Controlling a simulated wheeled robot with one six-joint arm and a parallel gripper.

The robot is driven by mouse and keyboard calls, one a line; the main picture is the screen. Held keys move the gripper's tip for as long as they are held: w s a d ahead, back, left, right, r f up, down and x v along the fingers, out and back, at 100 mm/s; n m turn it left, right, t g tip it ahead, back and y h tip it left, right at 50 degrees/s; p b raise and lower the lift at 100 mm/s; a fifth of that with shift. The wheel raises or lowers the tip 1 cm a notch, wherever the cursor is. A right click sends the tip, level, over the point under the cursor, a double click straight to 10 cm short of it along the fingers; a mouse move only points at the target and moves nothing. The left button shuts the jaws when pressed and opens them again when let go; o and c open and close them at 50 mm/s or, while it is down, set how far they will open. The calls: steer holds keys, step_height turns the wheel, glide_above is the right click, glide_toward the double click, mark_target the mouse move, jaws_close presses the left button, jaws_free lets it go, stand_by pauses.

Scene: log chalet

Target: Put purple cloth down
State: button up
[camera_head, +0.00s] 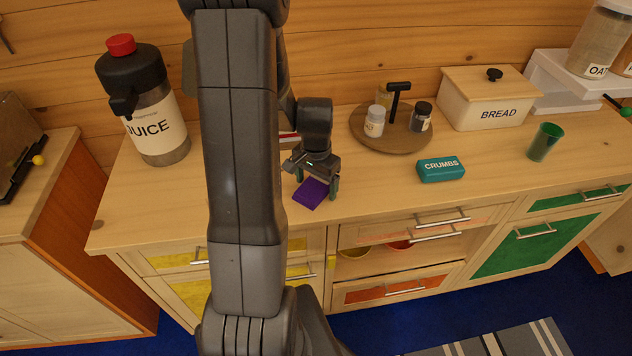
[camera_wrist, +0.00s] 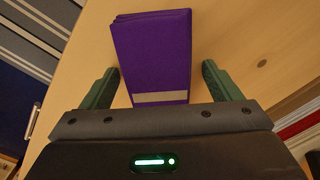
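The purple cloth (camera_head: 311,193) is a folded block lying on the wooden counter near its front edge. It also shows in the wrist view (camera_wrist: 153,55), with a pale strip across its near end. My gripper (camera_head: 318,189) is over the counter at the cloth. In the wrist view my gripper (camera_wrist: 160,80) is open, with one green finger on each side of the cloth's near end. A gap shows between each finger and the cloth, so the fingers do not grip it.
A juice dispenser (camera_head: 151,105) stands left on the counter (camera_head: 385,184). A round wooden tray (camera_head: 375,143) with jars stands behind right. A teal crumbs box (camera_head: 441,169), bread box (camera_head: 487,98) and green cup (camera_head: 545,142) are farther right. A red-and-white striped item (camera_wrist: 300,125) lies at right in the wrist view.

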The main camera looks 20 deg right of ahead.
mark_target(316, 182)
stand_by(0.3)
steer(key=shift+r+p, duration=0.25)
steer(key=shift+p, duration=0.05)
step_height(316, 182, up, 12)
steer(key=shift+f, duration=0.2)
steer(key=shift+f, duration=5.3)
